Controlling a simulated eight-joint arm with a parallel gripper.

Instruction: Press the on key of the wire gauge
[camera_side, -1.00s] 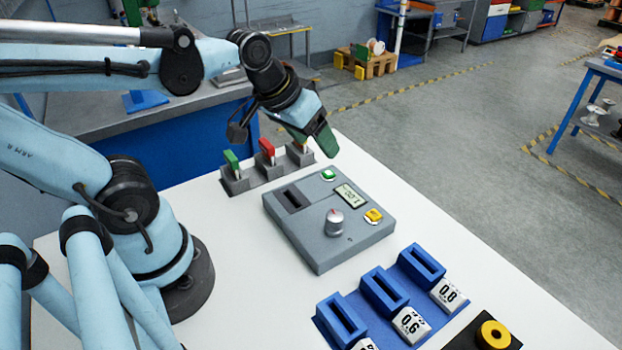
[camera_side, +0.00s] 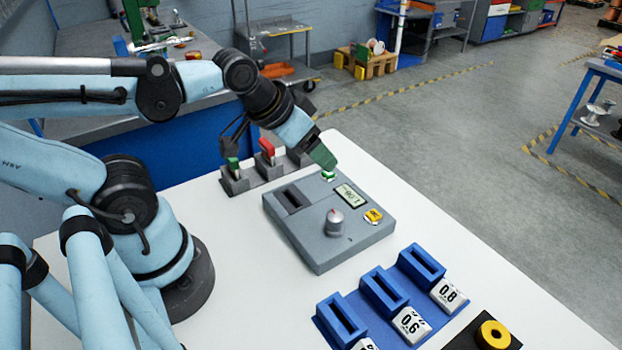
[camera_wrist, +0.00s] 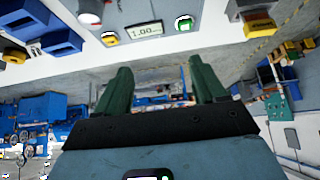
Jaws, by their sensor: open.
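The wire gauge (camera_side: 318,238) is a grey box on the white table, with a slot, a knob (camera_side: 334,222), a lit display, a yellow key (camera_side: 373,215) and a green key (camera_side: 328,176). My gripper (camera_side: 324,160) has green fingers and slants down from the upper left, its tips right by the green key; I cannot tell whether they touch it. In the wrist view the gripper (camera_wrist: 162,75) is open and empty. The green key (camera_wrist: 185,23) shows beyond the right finger, beside the display (camera_wrist: 143,30), which reads 1.00.
Grey holders with green (camera_side: 233,163) and red (camera_side: 266,147) handled pieces stand behind the gauge. Blue slotted holders (camera_side: 384,291) labelled 0.6 and 0.8 stand in front, near a yellow ring (camera_side: 493,335) on a black base. The table right of the gauge is clear.

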